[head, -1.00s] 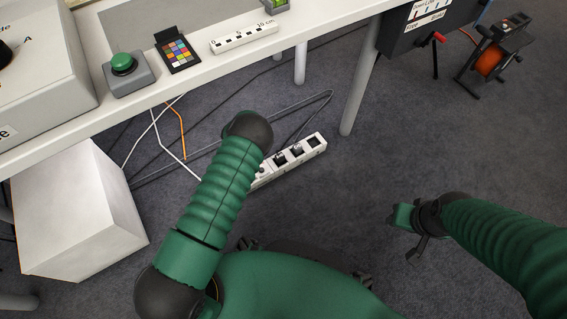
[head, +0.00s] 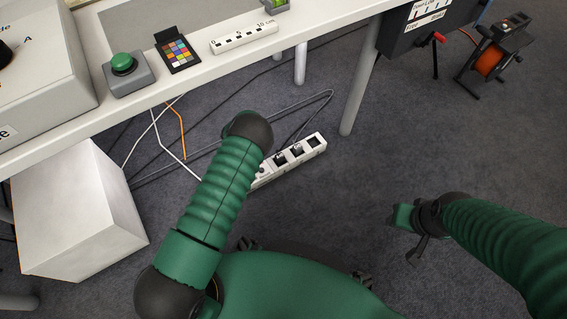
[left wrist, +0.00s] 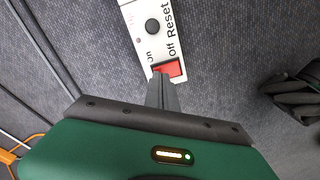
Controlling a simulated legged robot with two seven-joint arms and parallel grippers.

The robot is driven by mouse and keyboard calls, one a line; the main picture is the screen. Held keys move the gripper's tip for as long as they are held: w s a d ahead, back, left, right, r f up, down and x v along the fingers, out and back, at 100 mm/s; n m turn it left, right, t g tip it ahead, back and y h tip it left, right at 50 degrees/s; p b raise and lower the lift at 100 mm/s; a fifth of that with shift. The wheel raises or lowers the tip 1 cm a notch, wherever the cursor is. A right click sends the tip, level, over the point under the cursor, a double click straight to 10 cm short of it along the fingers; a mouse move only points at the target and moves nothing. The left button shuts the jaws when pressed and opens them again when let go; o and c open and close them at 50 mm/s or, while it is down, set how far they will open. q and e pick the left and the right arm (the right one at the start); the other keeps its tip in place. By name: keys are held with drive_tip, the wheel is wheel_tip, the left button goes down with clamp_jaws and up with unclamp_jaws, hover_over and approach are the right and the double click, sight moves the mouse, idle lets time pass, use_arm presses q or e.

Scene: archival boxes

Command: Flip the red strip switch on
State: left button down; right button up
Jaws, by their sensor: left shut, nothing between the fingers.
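The white power strip (head: 312,146) lies on the carpet below the table in the head view, its near end hidden behind my left arm. In the left wrist view the strip (left wrist: 141,22) shows the red switch (left wrist: 174,69), with "On" and "Off" printed beside it, and a round black button marked "Reset". My left gripper (left wrist: 160,76) is shut and empty, its tips at the red switch's edge and covering part of it. Contact cannot be told. My left fingers are hidden in the head view. My right gripper (head: 402,232) is over bare carpet, away from the strip.
A white table (head: 200,60) with a green button (head: 122,63) stands above and behind the strip. A white box (head: 75,215) is at left. Cables (head: 215,145) run across the floor near the strip. A table leg (head: 358,90) stands beyond it.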

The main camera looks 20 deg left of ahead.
use_arm(q)
drive_tip(key=shift+f+b, duration=0.7)
drive_tip(key=shift+f, duration=0.25)
idle(0.6)
drive_tip(key=shift+r, duration=0.1)
wheel_tip(320, 180, up, 7)
drive_tip(key=p, duration=0.6)
